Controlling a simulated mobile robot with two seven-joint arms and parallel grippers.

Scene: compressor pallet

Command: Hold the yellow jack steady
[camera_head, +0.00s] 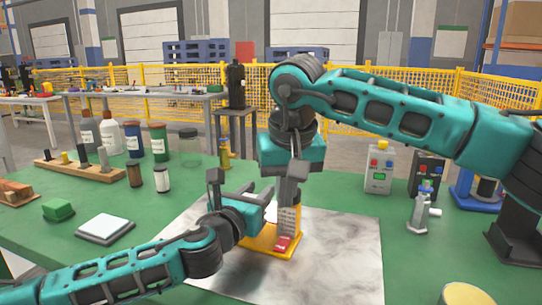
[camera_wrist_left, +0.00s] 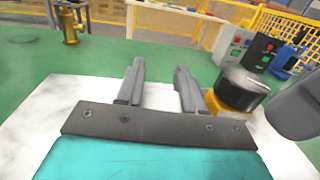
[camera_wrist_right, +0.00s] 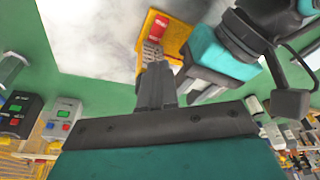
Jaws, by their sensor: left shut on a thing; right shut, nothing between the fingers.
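The yellow jack (camera_head: 258,241) stands on the pale marbled sheet, with a red block (camera_head: 283,243) on its base. In the right wrist view its yellow base (camera_wrist_right: 176,35) and a ribbed grey part (camera_wrist_right: 152,52) show. In the left wrist view a dark cylinder with a silver top (camera_wrist_left: 242,88) rises over yellow, right of the fingers.
On the green table, a white-topped pad (camera_head: 105,228), a green block (camera_head: 58,209) and several bottles stand left. A control box (camera_head: 379,168) and a grey valve-like fitting (camera_head: 422,210) stand right. The marbled sheet (camera_head: 340,255) is clear in front of the jack.

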